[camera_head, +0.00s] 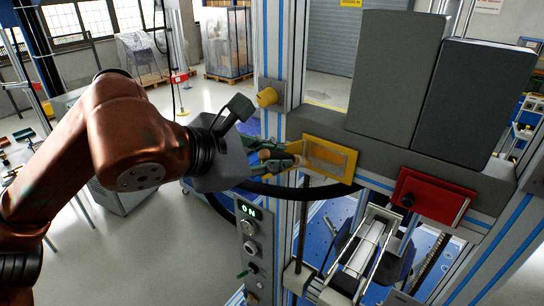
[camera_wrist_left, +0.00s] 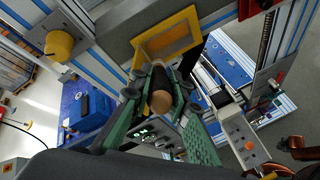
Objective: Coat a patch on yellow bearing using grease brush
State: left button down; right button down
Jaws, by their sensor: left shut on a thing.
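The yellow bearing (camera_head: 349,171) appears as a rectangular yellow frame with a tan inner patch, fixed to the grey crossbeam of the machine. It also shows in the left wrist view (camera_wrist_left: 193,24). My left gripper (camera_head: 279,161) is at the left edge of the bearing. It is shut on the grease brush, whose round wooden handle end (camera_wrist_left: 160,101) and dark body show between the green fingers in the left wrist view. The brush's far end points at the bearing; I cannot tell if it touches. My right gripper is not in view.
A yellow round knob (camera_head: 267,97) sticks out at the upper left of the frame. Two dark grey blocks (camera_head: 398,70) stand on the crossbeam. A red box (camera_head: 432,196) is to the right. A control panel (camera_head: 250,245) reading ON is below. Open floor lies left.

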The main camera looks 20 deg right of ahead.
pick_arm(q)
jog(key=shift+w+d, duration=0.45)
jog(key=shift+d, duration=0.1)
dwell(0.8)
jog(key=s+d+b, duration=0.2)
jog(key=s+d, duration=0.3)
jog(key=s, duration=0.1)
jog(key=shift+s, duration=0.25)
dwell(0.6)
jog(key=shift+w, duration=0.1)
jog(key=shift+w+a, duration=0.85)
jog(key=shift+w, duration=0.2)
jog(key=shift+w+a, duration=0.85)
jog(key=shift+w, duration=0.25)
jog(key=shift+w+a, duration=0.85)
jog(key=shift+w, duration=0.2)
